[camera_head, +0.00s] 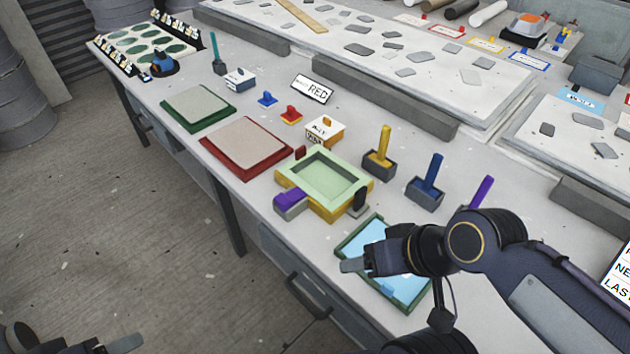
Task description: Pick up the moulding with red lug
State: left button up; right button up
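A pale green, frame-shaped moulding (347,200) with a recessed middle sits on a yellow base (327,209) near the table's middle. A small red lug (300,152) stands at its back left corner; I cannot tell whether it is joined to the moulding. A purple-topped grey block (290,203) is at its front left and a dark upright piece (361,199) at its right. My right gripper (352,265) is in front and right of it, apart from it, above a green-rimmed blue tray (352,240). My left gripper (122,344) is low at the bottom left, off the table. Finger gaps are unclear.
A red tray with a beige plate (245,142) and a green tray (197,106) lie left. Yellow (383,145), blue (430,175) and purple (482,190) handled blocks stand right. A "RED" sign (313,89) and small red piece (291,115) are behind.

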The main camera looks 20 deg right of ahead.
aim_at(325, 181)
jog(key=i+j+z, duration=0.1)
jog(key=i+j, duration=0.6)
jog(key=i, duration=0.25)
jog(key=i+j+z, duration=0.1)
jog(key=i+j, duration=0.7)
jog(key=i, duration=0.15)
jog(key=z, duration=0.4)
jog(key=i+j+z, duration=0.1)
jog(key=z, duration=0.3)
jog(key=j+z, duration=0.1)
jog(key=z, duration=0.3)
jog(key=j+z, duration=0.1)
jog(key=z, duration=0.3)
